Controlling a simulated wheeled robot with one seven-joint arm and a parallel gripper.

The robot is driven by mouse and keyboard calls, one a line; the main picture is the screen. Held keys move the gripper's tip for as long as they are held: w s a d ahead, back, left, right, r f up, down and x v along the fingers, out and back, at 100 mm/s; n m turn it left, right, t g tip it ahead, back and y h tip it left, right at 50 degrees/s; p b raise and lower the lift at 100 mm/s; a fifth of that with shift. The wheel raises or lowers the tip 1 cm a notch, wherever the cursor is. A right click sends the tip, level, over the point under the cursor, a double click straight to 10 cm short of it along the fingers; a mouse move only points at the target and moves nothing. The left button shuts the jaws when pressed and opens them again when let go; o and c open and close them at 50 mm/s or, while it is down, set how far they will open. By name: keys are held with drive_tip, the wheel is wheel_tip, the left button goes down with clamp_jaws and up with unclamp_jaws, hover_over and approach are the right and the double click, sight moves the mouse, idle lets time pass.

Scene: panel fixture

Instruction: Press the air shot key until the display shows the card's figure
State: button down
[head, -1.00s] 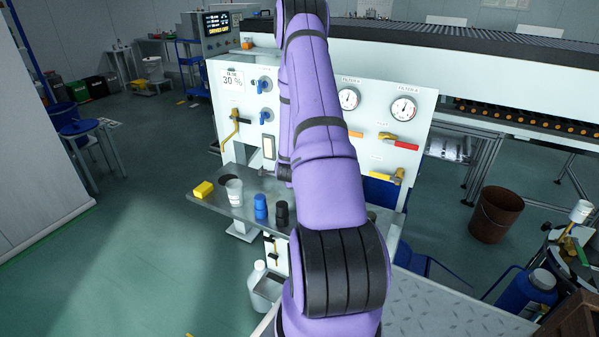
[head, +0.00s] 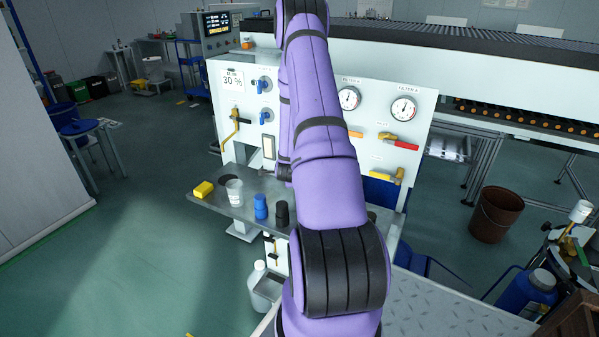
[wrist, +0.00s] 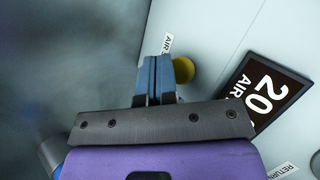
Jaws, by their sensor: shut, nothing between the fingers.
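The air shot key is a round yellow button (wrist: 184,70) on the pale panel in the wrist view, beside a label that begins "AIR". My gripper (wrist: 153,62) has its blue fingers shut together with nothing between them. The fingers overlap the left side of the key in the picture; I cannot tell whether they touch it. The dark display (wrist: 262,92) to the right reads 20, with text beginning "AIR" under it. The card (head: 232,80) at the panel's upper left in the head view reads 30 %.
Blue valve handles (head: 265,86), a yellow lever (head: 232,128) and two gauges (head: 404,108) stick out from the panel. A shelf below holds a yellow block (head: 204,189), a white cup (head: 235,192), and blue (head: 261,207) and black (head: 282,212) items. A "RETURN" label (wrist: 284,170) shows below the display.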

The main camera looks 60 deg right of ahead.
drive_tip(key=shift+d, duration=0.1)
idle(0.7)
drive_tip(key=shift+d, duration=0.35)
drive_tip(key=shift+d, duration=0.6)
idle(0.9)
drive_tip(key=shift+a, duration=1.05)
drive_tip(key=shift+s+a, duration=0.15)
drive_tip(key=shift+a, duration=1.1)
drive_tip(key=shift+s+a, duration=0.1)
drive_tip(key=shift+a, duration=1.15)
